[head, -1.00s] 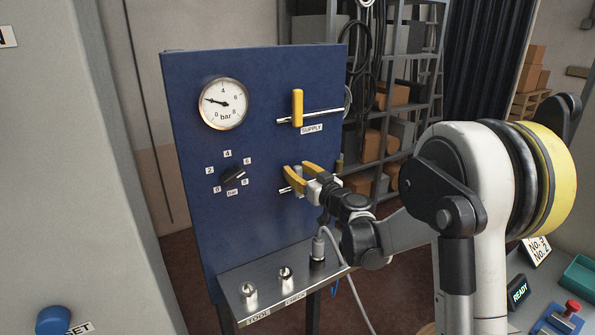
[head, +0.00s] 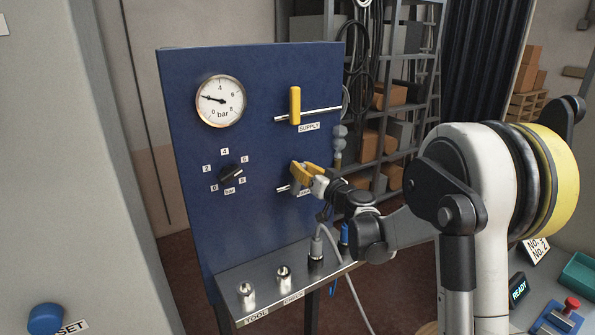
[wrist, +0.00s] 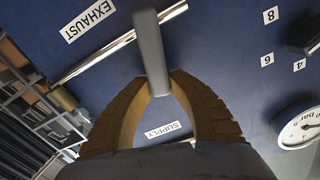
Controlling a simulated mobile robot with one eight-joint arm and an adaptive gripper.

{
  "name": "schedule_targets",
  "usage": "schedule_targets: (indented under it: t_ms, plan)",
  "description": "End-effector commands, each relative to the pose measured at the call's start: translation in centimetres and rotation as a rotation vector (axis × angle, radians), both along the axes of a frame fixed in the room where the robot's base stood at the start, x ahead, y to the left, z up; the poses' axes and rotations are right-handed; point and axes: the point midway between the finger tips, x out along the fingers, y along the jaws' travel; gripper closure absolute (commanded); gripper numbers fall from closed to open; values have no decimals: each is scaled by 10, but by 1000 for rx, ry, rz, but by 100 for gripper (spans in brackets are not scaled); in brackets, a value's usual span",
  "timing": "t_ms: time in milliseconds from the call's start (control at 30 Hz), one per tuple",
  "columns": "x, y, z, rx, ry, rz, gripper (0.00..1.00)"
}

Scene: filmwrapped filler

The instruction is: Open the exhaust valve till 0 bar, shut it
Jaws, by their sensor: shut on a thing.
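In the wrist view my fingers (wrist: 160,88) are shut on the handle's near end. In the head view the fingers mostly hide the handle. The round pressure gauge (head: 220,101) has its needle pointing left and slightly up, near 2 bar.
The yellow supply valve handle (head: 295,105) stands upright across its pipe, above my gripper. A black selector knob (head: 231,173) is to the left. A metal shelf (head: 265,290) with fittings and a grey hose (head: 352,285) sits below.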

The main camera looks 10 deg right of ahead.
Motion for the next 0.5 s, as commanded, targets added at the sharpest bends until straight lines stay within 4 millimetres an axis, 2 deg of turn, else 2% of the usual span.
schedule_targets:
  t_ms: [500]
  plan:
    - [10, -30, -20, 467, 150, -2, 100]
